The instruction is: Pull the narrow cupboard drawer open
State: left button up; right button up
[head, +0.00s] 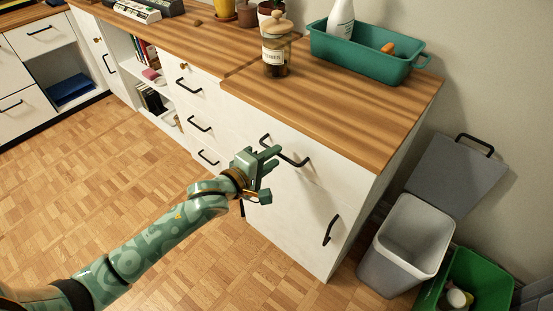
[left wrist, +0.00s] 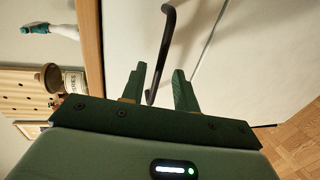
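The white cupboard front (head: 290,195) at the right end of the desk has a drawer with a black bar handle (head: 286,152); the drawer looks shut. My left gripper (head: 271,173) is at this front, by the left part of the handle. In the left wrist view the two green fingers (left wrist: 160,92) are apart. The handle (left wrist: 165,45) runs down to between them in that view, and I cannot tell whether they touch it. My right gripper is out of view.
More drawers with black handles (head: 200,125) are to the left, and a lower handle (head: 331,230) is on the same cupboard. A jar (head: 275,55) and a teal bin (head: 365,60) stand on top. A grey bin (head: 405,240) stands at the right.

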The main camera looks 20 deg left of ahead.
pick_arm(q)
jog(key=shift+w+d, duration=0.25)
jog(key=shift+w, duration=0.35)
grip_shut()
jog(key=shift+s, duration=0.15)
